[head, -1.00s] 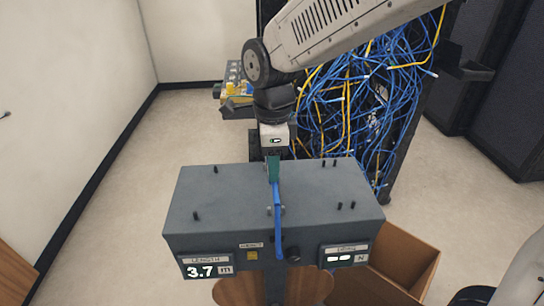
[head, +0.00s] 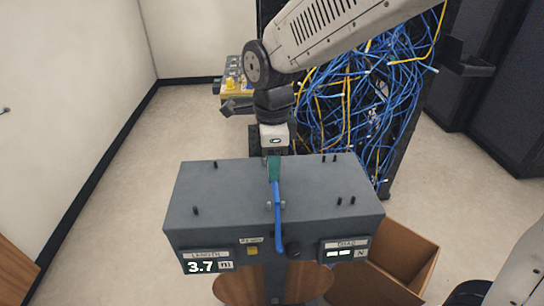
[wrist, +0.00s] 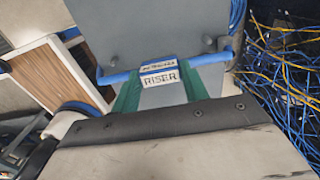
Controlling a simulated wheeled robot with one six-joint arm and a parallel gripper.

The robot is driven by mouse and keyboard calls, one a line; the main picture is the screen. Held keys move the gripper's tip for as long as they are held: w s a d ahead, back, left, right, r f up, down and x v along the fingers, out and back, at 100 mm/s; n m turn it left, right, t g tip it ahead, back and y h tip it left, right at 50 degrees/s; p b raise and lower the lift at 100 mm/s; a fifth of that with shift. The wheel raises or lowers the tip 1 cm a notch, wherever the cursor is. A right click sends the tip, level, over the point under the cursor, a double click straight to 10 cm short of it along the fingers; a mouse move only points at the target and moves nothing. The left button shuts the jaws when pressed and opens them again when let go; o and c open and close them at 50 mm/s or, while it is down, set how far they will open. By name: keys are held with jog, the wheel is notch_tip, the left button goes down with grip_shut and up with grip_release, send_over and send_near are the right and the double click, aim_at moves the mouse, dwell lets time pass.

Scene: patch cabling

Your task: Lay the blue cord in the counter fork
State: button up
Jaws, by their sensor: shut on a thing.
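The blue cord (head: 279,225) runs from my gripper (head: 274,168) over the top and front edge of the grey counter (head: 225,205). In the wrist view my gripper (wrist: 163,88) has two green fingers, with the blue cord (wrist: 214,57) crossing them and a white tag marked RISER (wrist: 160,78) between them. The fingers are shut on the cord.
The counter's length display (head: 206,267) reads 3.7 m and its other display (head: 341,254) shows dashes. An open cardboard box (head: 405,262) stands at the lower right. A rack of tangled blue and yellow cables (head: 365,100) stands behind. Floor is clear at left.

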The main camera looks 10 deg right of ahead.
jog(key=shift+f, duration=1.35)
jog(key=o, duration=1.5)
jog(key=shift+c, duration=0.2)
notch_tip(320, 180, up, 8)
jog(key=shift+f, duration=0.1)
